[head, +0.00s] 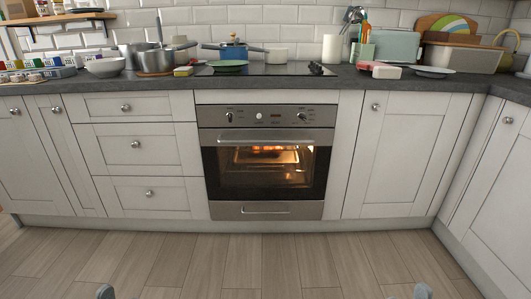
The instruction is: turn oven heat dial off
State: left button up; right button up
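The steel oven (266,204) is built in under the worktop, with its door shut and a warm light glowing inside. Its control strip has a left dial (229,117), a small round white piece (259,116) in the middle, and a right dial (301,116). I cannot tell which dial is the heat dial, and their markings are too small to read. Only a grey tip of my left gripper (105,291) shows at the bottom edge. A grey tip of my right gripper (422,291) shows at the bottom right. Both are low and far from the dials.
The oven door handle (266,142) sticks out below the dials. White cabinets (400,150) flank the oven. Pots, a green pan (230,66) and other kitchenware stand on the slate worktop (130,80). The wooden floor (260,262) in front is clear.

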aim_at(301, 115)
jog(key=u, duration=0.05)
jog(key=k, duration=0.65)
jog(key=z, duration=0.55)
jog(key=i, duration=0.9)
jog(key=z, duration=0.7)
jog(key=i, duration=0.5)
jog(key=z, duration=0.05)
